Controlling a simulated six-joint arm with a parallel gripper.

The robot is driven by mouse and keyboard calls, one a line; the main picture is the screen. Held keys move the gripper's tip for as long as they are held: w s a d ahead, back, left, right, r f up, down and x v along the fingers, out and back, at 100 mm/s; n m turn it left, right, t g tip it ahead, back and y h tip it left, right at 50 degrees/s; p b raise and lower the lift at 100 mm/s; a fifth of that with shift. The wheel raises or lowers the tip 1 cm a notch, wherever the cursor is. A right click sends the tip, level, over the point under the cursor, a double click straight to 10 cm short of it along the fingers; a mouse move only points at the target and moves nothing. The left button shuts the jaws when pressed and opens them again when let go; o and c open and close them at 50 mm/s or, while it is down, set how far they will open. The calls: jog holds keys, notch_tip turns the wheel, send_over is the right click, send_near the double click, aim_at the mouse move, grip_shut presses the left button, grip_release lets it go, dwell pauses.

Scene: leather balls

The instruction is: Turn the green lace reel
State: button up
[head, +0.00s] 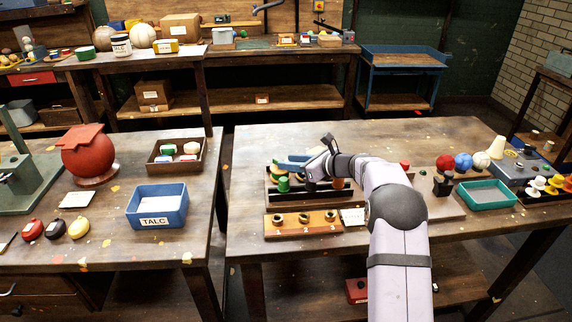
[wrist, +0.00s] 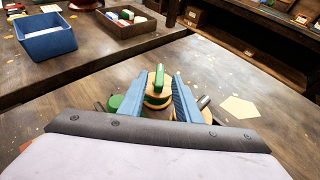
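The green lace reel (wrist: 157,98) stands between my gripper's fingers in the wrist view. It has pale wooden discs, green winding and an upright green grip on top. My gripper (wrist: 160,77) is open, with one blue finger on each side of the reel. A gap shows between each finger and the narrow green grip; contact with the discs cannot be told. In the head view my gripper (head: 288,163) is over the left end of a dark rack (head: 268,193), and the reel is mostly hidden there.
Another green-topped piece (head: 283,185) stands close to the gripper on the near side. A wooden block with numbered holes (head: 304,222) lies in front of the rack. The blue TALC tray (head: 157,206) is on the left table, across a gap. Balls and a teal tray (head: 487,194) are at right.

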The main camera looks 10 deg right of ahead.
jog(key=b+v, duration=0.1)
jog(key=v, duration=0.3)
jog(key=shift+s+d+r, duration=0.1)
jog(key=shift+r, duration=0.05)
